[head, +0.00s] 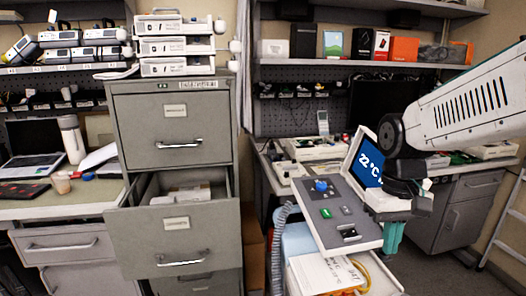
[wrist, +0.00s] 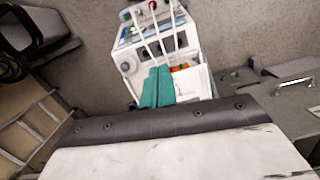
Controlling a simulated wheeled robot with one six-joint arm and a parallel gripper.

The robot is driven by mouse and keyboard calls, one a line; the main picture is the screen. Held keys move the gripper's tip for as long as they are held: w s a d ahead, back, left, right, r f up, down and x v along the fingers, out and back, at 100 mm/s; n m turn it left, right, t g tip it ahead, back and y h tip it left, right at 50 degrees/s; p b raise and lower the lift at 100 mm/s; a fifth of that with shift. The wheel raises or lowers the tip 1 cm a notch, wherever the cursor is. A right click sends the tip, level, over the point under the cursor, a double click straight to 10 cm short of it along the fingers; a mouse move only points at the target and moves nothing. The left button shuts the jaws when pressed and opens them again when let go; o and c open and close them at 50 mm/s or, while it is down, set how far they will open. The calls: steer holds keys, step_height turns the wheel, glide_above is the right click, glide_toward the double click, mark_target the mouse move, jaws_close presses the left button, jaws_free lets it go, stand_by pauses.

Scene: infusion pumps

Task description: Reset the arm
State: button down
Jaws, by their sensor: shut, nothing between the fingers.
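My white arm reaches in from the right in the head view. My gripper (head: 393,237) hangs from its end with teal fingers pointing down, beside the right edge of a grey control panel (head: 345,228). In the wrist view the two teal fingers of my gripper (wrist: 157,85) lie side by side, shut and empty. Beyond them is a white machine (wrist: 190,85) with a small screen and colored parts. A screen reading 22 °C (head: 369,162) stands behind the panel in the head view, partly covered by my arm.
A grey filing cabinet (head: 170,109) stands left of center with a drawer (head: 165,237) pulled open. A bench with a laptop (head: 32,147) is at the left. A ladder (head: 510,225) leans at the right edge. Grey floor shows around the machine in the wrist view.

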steer(key=s+d+r+t, duration=0.1)
steer(key=s+r+t, duration=0.1)
steer(key=s, duration=1.4)
steer(key=shift+d+r+m+t, duration=0.2)
steer(key=shift+r+m+t, duration=0.2)
steer(key=shift+r, duration=0.05)
